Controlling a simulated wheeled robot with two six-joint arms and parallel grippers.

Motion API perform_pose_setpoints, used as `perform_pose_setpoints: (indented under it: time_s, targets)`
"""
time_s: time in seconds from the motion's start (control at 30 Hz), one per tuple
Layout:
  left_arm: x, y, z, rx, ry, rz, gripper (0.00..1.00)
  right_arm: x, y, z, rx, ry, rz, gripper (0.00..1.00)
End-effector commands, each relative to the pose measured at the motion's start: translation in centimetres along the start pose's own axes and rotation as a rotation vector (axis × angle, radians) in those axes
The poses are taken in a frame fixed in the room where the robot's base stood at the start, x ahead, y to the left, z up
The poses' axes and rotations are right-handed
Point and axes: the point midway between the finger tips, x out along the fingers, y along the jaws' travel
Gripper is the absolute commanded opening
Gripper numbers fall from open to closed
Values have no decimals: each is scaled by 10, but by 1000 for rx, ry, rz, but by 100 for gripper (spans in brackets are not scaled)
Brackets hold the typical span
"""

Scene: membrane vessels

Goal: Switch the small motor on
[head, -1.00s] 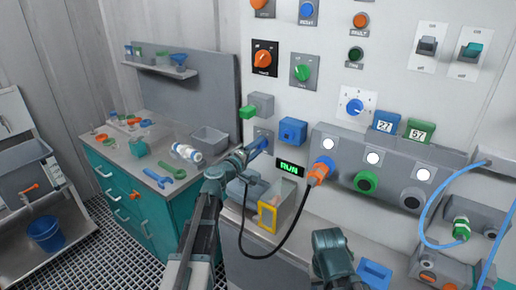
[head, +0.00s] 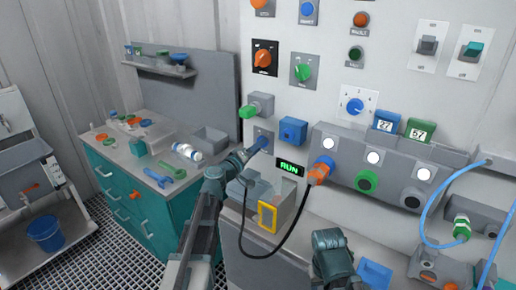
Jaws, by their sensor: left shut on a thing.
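My left gripper (head: 252,150) reaches up to the wall panel and is shut on a blue handle (head: 263,142) on a small grey plate (head: 265,130). The fingers partly hide the handle and the plate's lower part. A small display (head: 290,168) to the right is lit green and reads RUN. A grey housing with a yellow frame (head: 267,216) sits below; I cannot tell whether it is the small motor. Part of my right arm shows at the bottom, but its gripper does not.
An orange plug (head: 320,171) with a black cable hangs close to the right of my left arm. A grey box with a green knob (head: 247,111) and a blue box (head: 292,130) flank the plate. A teal cabinet (head: 135,205) stands left.

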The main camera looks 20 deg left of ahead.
Motion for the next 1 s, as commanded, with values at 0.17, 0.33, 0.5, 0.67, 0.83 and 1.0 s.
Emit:
perform_pose_setpoints:
  time_s: [0.17, 0.33, 0.5, 0.67, 0.83, 1.0]
  targets:
    - [-1, 0, 1, 4, -2, -1, 66, 0, 0, 0, 0, 0, 0, 50]
    - [0, 0, 1, 2, -1, -1, 88, 0, 0, 0, 0, 0, 0, 50]
    - [0, 0, 0, 1, -1, -1, 88, 0, 0, 0, 0, 0, 0, 50]
    - [-8, 0, 1, 1, 0, -1, 88, 0, 0, 0, 0, 0, 0, 50]
    - [-38, 1, 2, 1, 2, -2, 88, 0, 0, 0, 0, 0, 0, 50]
    - [-77, 1, 2, 1, 2, -2, 88, 0, 0, 0, 0, 0, 0, 50]
